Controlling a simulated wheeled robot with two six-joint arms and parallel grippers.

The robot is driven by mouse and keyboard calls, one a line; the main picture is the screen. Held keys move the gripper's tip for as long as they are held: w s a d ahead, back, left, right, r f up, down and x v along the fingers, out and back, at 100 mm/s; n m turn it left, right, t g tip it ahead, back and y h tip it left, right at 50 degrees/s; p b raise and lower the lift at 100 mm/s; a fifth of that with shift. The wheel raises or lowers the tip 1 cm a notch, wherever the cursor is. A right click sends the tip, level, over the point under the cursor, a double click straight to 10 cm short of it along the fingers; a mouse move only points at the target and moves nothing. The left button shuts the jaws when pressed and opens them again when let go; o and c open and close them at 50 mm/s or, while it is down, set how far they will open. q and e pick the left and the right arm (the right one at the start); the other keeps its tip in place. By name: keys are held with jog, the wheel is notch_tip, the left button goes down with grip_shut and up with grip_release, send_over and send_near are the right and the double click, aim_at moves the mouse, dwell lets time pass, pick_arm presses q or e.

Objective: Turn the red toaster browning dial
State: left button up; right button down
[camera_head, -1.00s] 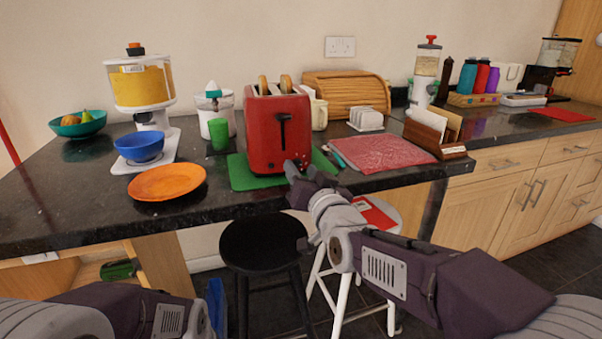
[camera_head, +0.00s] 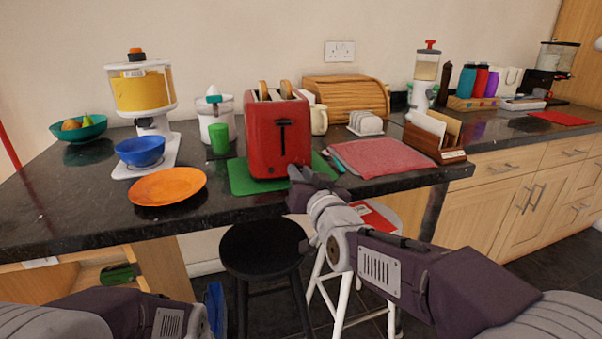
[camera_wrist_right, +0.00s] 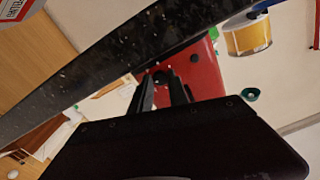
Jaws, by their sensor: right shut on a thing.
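The red toaster (camera_head: 278,138) stands upright on a green mat (camera_head: 243,182) near the counter's front edge, with two slices of bread in its top and a black lever on its front. My right gripper (camera_head: 303,176) is at the lower right of the toaster's front and hides the browning dial in the head view. In the right wrist view the toaster's red front (camera_wrist_right: 203,80) lies beyond the fingers. There my right gripper (camera_wrist_right: 163,88) is shut on the small dark dial (camera_wrist_right: 160,77) between its fingertips. My left arm shows at the bottom left; its gripper is out of view.
An orange plate (camera_head: 168,186), a blue bowl (camera_head: 140,150) and a green cup (camera_head: 219,139) stand left of the toaster. A red cloth (camera_head: 383,157) and a letter rack (camera_head: 437,143) lie right. A black stool (camera_head: 265,248) stands below the counter edge.

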jog(key=n+p, duration=0.2)
jog(key=n, duration=0.3)
jog(key=shift+r+g+p, duration=0.15)
jog(key=shift+g+p, duration=0.15)
jog(key=shift+n+h+p, duration=0.3)
jog(key=shift+n+p, duration=0.75)
jog(key=shift+n, duration=0.65)
jog(key=c, duration=1.3)
grip_release()
jog(key=shift+o, duration=0.2)
jog(key=shift+s, duration=0.1)
jog(key=p+v, duration=0.1)
jog(key=v, duration=0.8)
jog(key=shift+p, duration=0.3)
